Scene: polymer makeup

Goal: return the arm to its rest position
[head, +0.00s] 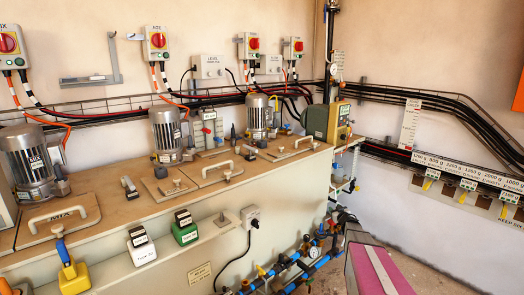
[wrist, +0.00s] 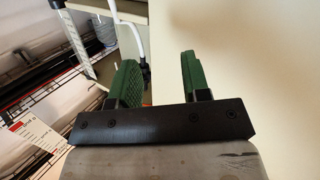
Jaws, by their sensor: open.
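My gripper (wrist: 160,72) shows in the wrist view with its two green ridged fingers apart and nothing between them. A black bar and a grey block sit behind the fingers. A plain cream surface lies just right of the fingers, and I cannot tell whether the right finger touches it.
A long tank (head: 110,190) with motors and lids runs along the left. Pipes and valves (head: 300,262) are low down. A pink surface (head: 392,272) is at bottom right.

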